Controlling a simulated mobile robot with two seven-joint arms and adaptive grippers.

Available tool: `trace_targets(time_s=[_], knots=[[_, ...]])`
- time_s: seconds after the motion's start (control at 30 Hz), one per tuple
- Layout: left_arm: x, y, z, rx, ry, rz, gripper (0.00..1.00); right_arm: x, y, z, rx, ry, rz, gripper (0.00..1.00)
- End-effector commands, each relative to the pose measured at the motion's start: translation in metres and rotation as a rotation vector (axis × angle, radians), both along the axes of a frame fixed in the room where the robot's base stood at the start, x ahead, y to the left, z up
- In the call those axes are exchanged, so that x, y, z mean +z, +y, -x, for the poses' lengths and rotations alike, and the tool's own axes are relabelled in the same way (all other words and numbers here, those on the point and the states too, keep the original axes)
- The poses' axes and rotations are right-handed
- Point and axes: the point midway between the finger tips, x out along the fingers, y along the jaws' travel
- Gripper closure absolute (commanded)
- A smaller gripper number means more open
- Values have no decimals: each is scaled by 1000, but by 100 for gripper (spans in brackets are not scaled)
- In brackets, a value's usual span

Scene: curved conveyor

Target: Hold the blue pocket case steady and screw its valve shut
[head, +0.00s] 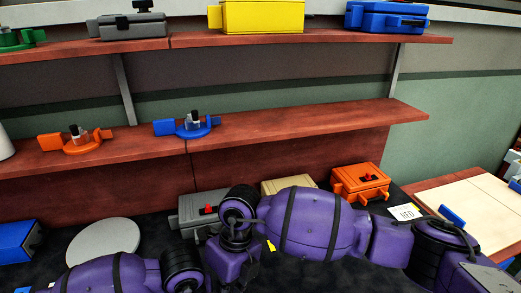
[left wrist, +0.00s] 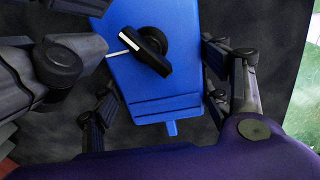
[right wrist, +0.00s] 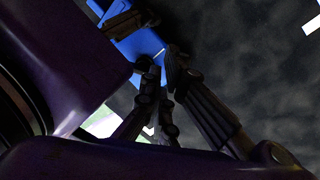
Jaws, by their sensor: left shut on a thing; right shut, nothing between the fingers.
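The blue pocket case (left wrist: 165,85) fills the middle of the left wrist view. Its valve (left wrist: 152,50) has a black bar handle with a white line, set slanting across a round black base. My left gripper (left wrist: 157,108) is shut on the case, fingers at both sides. Dark gripper parts at upper left, seemingly my right gripper (left wrist: 75,45), come close to the handle. In the right wrist view my right gripper (right wrist: 162,65) is shut and empty beside the blue case (right wrist: 147,42); contact is unclear. In the head view my purple arms hide the held case and both grippers.
On the bench stand a grey case (head: 190,210), an orange case (head: 361,182), a beige case (head: 285,184), a blue case (head: 18,240) and a pale round disc (head: 103,240). Shelves behind hold more cases and an orange (head: 80,142) and a blue valve piece (head: 190,126).

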Motion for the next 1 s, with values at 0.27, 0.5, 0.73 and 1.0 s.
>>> trace_targets(time_s=[0.27,0.5,0.73,1.0], knots=[[0,0,0,0,0,0,72,35,0,-1,1,-4,-1,100],[0,0,0,0,0,0,72,41,0,0,0,-1,1,100],[0,0,0,0,0,0,72,46,-13,9,1,0,-2,100],[0,0,0,0,0,0,72,47,-24,18,0,-1,1,100]])
